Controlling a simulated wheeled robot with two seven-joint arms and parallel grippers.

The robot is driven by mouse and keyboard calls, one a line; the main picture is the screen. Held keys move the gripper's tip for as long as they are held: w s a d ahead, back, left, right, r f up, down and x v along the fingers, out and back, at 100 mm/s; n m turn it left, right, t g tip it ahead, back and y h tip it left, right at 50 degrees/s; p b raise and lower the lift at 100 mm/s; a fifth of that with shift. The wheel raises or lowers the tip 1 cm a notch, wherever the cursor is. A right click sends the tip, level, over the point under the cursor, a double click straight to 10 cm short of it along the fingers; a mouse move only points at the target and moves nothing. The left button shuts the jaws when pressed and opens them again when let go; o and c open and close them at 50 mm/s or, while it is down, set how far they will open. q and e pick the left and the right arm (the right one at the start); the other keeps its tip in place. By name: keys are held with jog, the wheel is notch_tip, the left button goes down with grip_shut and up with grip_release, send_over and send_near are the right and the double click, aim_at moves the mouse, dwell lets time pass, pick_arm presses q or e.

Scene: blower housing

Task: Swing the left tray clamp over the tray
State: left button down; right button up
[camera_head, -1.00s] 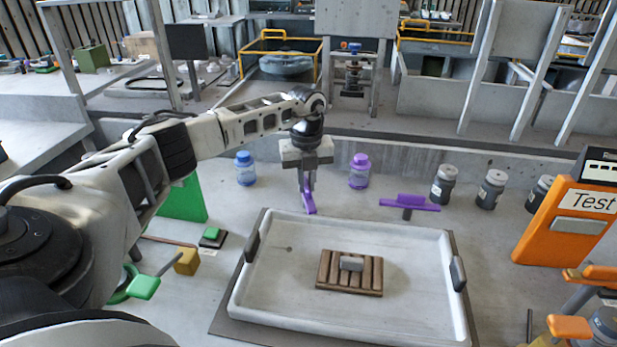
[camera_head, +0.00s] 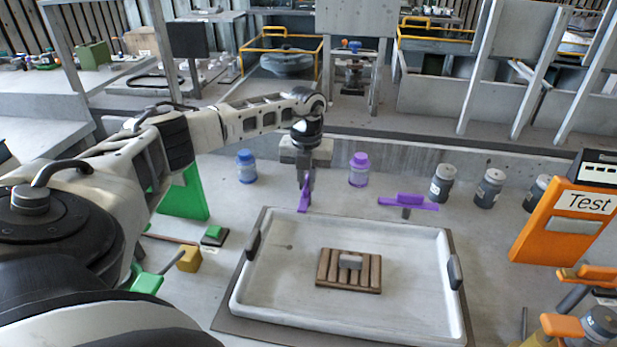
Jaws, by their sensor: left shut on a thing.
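The left tray clamp (camera_head: 304,198) is a purple bar behind the back rim of the white tray (camera_head: 270,320). My left gripper (camera_head: 306,183) points down and is shut on this clamp, hiding part of it. The clamp's near end points toward the tray's back rim; I cannot tell whether it overlaps the rim. The other purple clamp (camera_head: 409,201) lies sideways on a dark post behind the tray, roughly parallel to the back rim. A brown slatted block (camera_head: 348,278) with a grey piece on top sits in the tray. My right gripper is not in view.
A blue bottle (camera_head: 246,167) and a purple bottle (camera_head: 359,170) stand on either side of the left gripper. Several dark jars (camera_head: 443,184) stand at the back right. An orange "Test" device (camera_head: 565,222) is at the right. A green-handled part (camera_head: 147,283) is left of the tray.

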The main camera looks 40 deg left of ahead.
aim_at(307, 182)
pick_arm(q)
jog(key=c, duration=1.5)
grip_release()
jog(key=shift+o, duration=0.2)
notch_tip(307, 182, up, 16)
jog(key=shift+b, duration=0.35)
jog(key=shift+f, duration=0.1)
